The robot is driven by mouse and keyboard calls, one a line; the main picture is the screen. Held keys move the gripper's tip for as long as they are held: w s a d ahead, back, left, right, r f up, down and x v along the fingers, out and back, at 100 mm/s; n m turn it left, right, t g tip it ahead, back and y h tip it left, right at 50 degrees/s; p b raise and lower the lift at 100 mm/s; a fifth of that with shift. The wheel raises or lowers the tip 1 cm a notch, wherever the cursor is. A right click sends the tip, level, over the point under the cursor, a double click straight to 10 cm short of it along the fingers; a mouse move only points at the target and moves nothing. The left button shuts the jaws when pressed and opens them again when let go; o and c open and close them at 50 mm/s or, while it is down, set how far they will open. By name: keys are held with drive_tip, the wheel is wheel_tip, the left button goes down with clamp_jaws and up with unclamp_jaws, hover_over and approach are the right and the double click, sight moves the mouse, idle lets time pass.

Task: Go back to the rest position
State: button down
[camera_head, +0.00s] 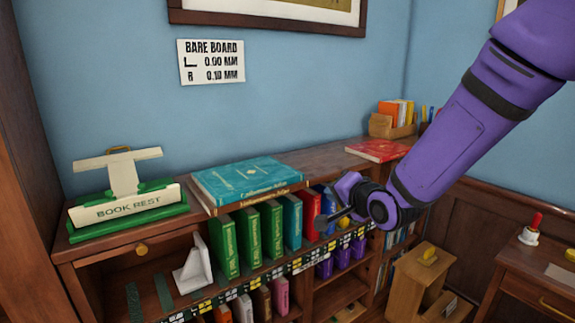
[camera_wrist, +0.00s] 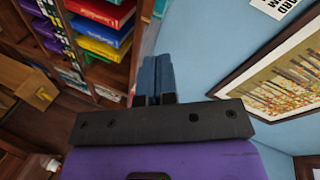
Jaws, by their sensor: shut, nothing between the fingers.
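My purple arm comes in from the upper right in the head view. My gripper (camera_head: 334,221) is in front of the bookcase, near the right end of the row of upright books. In the wrist view my gripper (camera_wrist: 153,78) shows as two blue-grey fingers close together, shut with nothing between them. A red book (camera_head: 310,213) and a blue book (camera_head: 328,203) stand just behind or beside the gripper; it partly hides the books there. I cannot tell whether the gripper touches any book.
The bookcase top (camera_head: 335,160) bears a green and white book rest (camera_head: 125,208), stacked teal books (camera_head: 246,180) and a red book (camera_head: 377,150). A white bookend (camera_head: 194,268) stands left of the green books (camera_head: 248,237). A wooden step stool (camera_head: 408,285) and a side table (camera_head: 520,265) stand at right.

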drive_tip(key=s+d+r+n+g+h, duration=0.2)
drive_tip(key=s+d+r+h, duration=0.25)
drive_tip(key=d, duration=0.35)
drive_tip(key=s+d+r+n+g, duration=0.1)
drive_tip(key=s+d+r+g, duration=0.1)
drive_tip(key=s, duration=0.6)
drive_tip(key=s+d+r+n+g+h, duration=0.1)
drive_tip(key=s+d+r+n+g, duration=0.1)
drive_tip(key=s+d, duration=0.3)
drive_tip(key=s+d+r+n+g+h, duration=0.1)
drive_tip(key=s+d, duration=0.3)
drive_tip(key=s, duration=0.8)
drive_tip(key=shift+s+d+r+n+g, duration=0.2)
drive_tip(key=shift+s+r+n+g, duration=0.2)
drive_tip(key=shift+n, duration=0.2)
